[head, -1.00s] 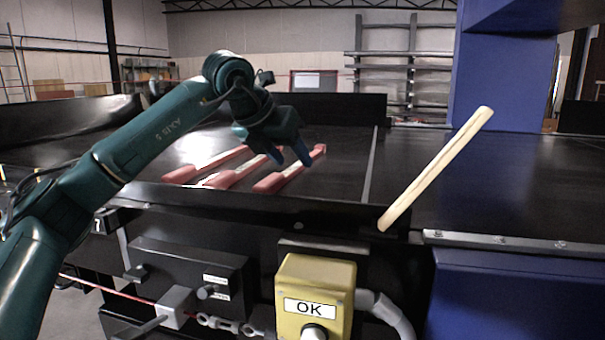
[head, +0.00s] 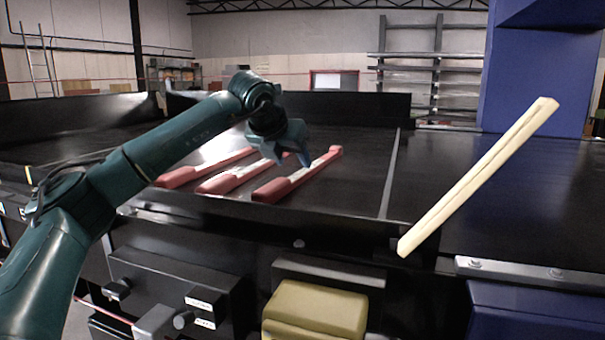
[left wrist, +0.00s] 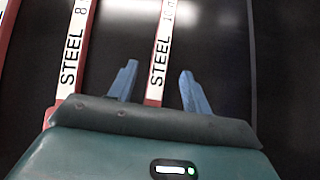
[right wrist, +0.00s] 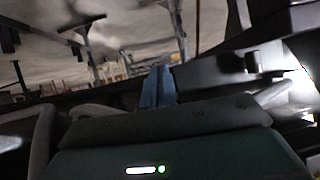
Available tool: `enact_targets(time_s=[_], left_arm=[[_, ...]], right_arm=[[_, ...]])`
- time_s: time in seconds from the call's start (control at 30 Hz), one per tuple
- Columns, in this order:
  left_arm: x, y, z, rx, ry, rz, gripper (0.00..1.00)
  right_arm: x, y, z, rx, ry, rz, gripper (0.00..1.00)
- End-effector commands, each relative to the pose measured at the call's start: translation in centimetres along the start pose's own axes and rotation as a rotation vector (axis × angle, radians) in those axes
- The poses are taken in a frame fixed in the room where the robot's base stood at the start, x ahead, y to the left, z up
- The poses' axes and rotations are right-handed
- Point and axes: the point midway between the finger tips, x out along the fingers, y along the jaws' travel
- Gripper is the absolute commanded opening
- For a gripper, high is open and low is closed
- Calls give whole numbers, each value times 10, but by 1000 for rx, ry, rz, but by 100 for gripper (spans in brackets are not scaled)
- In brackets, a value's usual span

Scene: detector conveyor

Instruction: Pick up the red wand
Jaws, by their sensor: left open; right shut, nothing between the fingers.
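Three red wands with pale label strips lie side by side on the black conveyor bed in the head view: a left one (head: 175,178), a middle one (head: 215,186) and a right one (head: 270,192). My left gripper (head: 292,158) is open over the right wand. In the left wrist view this wand (left wrist: 158,75), labelled STEEL, runs between the two open fingers (left wrist: 158,72); I cannot tell the height gap. Another wand (left wrist: 75,60) labelled STEEL lies left of the fingers. My right gripper (right wrist: 158,72) shows only in the right wrist view, shut and empty.
A pale bar (head: 475,180) slants up at the right of the bed; its support is unclear. A blue column (head: 535,75) stands behind it. A yellow box (head: 315,305) and a dark control box (head: 175,280) are at the front. The bed right of the wands is clear.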

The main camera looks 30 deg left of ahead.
Motion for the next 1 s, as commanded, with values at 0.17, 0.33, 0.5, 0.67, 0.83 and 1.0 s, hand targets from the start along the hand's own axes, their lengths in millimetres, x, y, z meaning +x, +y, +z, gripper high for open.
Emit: enact_targets(time_s=[0.17, 0.33, 0.5, 0.67, 0.83, 1.0], left_arm=[[22, -1, 1, 1, 5, 2, 49], [45, -1, 0, 1, 4, 1, 49], [52, -1, -1, 0, 1, 1, 49], [51, -1, -1, 1, 1, 1, 47], [51, -1, -1, 1, 1, 0, 33], [51, -1, -1, 0, 1, 0, 19]], right_arm=[[-4, 1, -9, -14, -2, 7, 0], [-4, 5, -6, -15, -16, 16, 0], [-3, 7, -4, -7, -21, 23, 0], [-3, 6, -4, -2, -19, 24, 0], [-3, 5, -5, -1, -17, 22, 0], [-3, 4, -6, -1, -16, 20, 0]])
